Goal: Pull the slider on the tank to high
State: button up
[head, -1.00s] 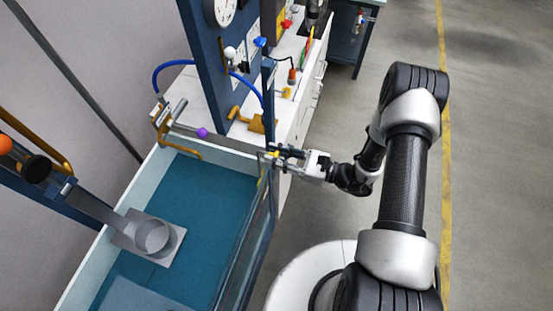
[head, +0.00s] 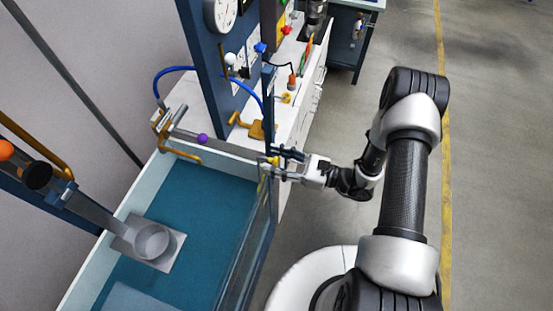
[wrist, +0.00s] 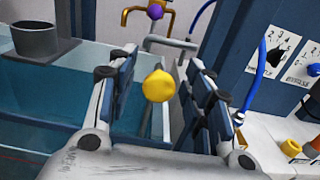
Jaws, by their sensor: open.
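The slider's yellow knob (wrist: 158,86) shows in the wrist view near the rim of the tank, between my gripper's fingers. In the head view the yellow knob (head: 272,160) is a small spot at the fingertips. The tank (head: 195,200) has pale walls, a clear front side and blue-green water. My gripper (head: 276,162) is open, with one finger on each side of the knob. In the wrist view my gripper (wrist: 162,75) shows a gap between each finger and the knob. The slider's scale and the low end of its track are hidden.
A blue post with a gauge (head: 222,14) and a white bench (head: 190,92) stand behind the tank. A blue hose (head: 178,70) and a pipe with a purple ball (head: 202,138) are near the tank's back end. Grey floor is clear on the right.

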jog(key=v, duration=1.2)
jog(key=s+a+r+n+g+h+b, duration=0.2)
jog(key=s+r+n+g+h, duration=0.1)
jog(key=r+n+g, duration=0.25)
jog(key=s+a+r+n+g+h+b, duration=0.2)
jog(key=s+r+n+g+h, duration=0.15)
jog(key=r+n, duration=0.35)
jog(key=s+d+r+n+t+h+b, duration=0.4)
jog(key=s+d+r+n+t+h, duration=0.1)
jog(key=s+r+n+t+h, duration=0.2)
jog(key=shift+s+d+r+n+t+h, duration=0.4)
jog(key=shift+s+n+h, duration=0.75)
jog(key=shift+h, duration=0.6)
